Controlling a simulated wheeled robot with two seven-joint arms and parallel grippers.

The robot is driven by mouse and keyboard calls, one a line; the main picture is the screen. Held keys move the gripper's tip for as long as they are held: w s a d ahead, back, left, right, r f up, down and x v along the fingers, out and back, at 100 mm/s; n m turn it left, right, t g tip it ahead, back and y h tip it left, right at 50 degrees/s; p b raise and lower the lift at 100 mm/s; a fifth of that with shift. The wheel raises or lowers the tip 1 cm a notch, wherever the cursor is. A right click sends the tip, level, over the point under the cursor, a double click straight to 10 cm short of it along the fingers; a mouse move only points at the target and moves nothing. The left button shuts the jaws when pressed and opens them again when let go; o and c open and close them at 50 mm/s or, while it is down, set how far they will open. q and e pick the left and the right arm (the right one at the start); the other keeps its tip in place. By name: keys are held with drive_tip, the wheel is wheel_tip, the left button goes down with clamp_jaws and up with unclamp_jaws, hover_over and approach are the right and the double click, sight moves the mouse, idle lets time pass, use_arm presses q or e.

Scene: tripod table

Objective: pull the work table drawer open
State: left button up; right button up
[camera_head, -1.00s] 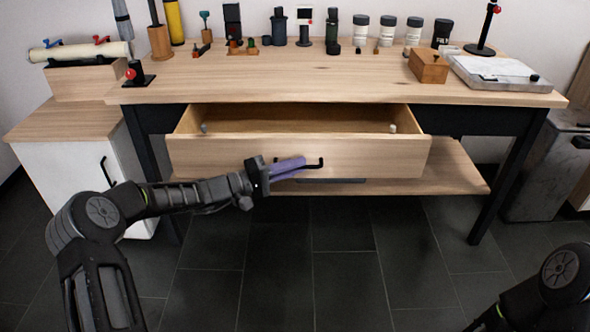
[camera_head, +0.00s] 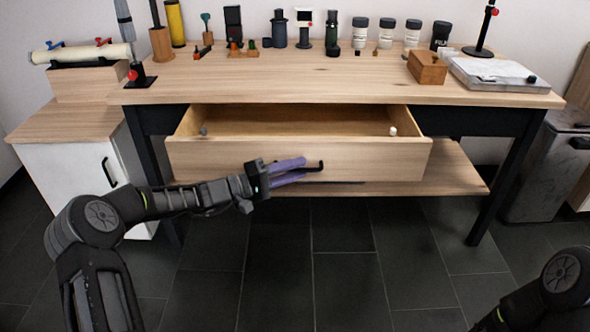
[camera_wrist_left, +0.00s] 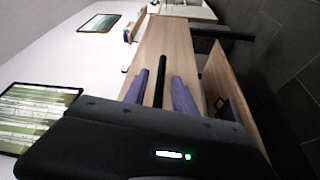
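The work table (camera_head: 340,91) has a wide wooden drawer (camera_head: 230,160) that stands out from under its top, so its inside shows. A dark bar handle (camera_head: 319,166) is on the drawer front, partly hidden by my fingers in the head view. My left gripper (camera_head: 304,168) is at the handle with its two purple fingers spread apart. In the left wrist view, the black handle bar (camera_wrist_left: 160,77) lies between the fingers of the left gripper (camera_wrist_left: 159,85), with a gap visible on each side. My right gripper is out of view; only part of that arm shows at lower right.
Bottles, tools and a small wooden box (camera_head: 427,67) stand along the tabletop's back. A white cabinet (camera_head: 70,175) is at left and a grey bin (camera_head: 545,170) at right. A low shelf (camera_head: 455,175) runs beneath the drawer. The dark floor in front is clear.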

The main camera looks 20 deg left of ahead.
use_arm(q)
drive_tip(key=p+v, duration=0.1)
drive_tip(key=v, duration=0.6)
drive_tip(key=shift+s+a, duration=0.25)
drive_tip(key=shift+s, duration=0.05)
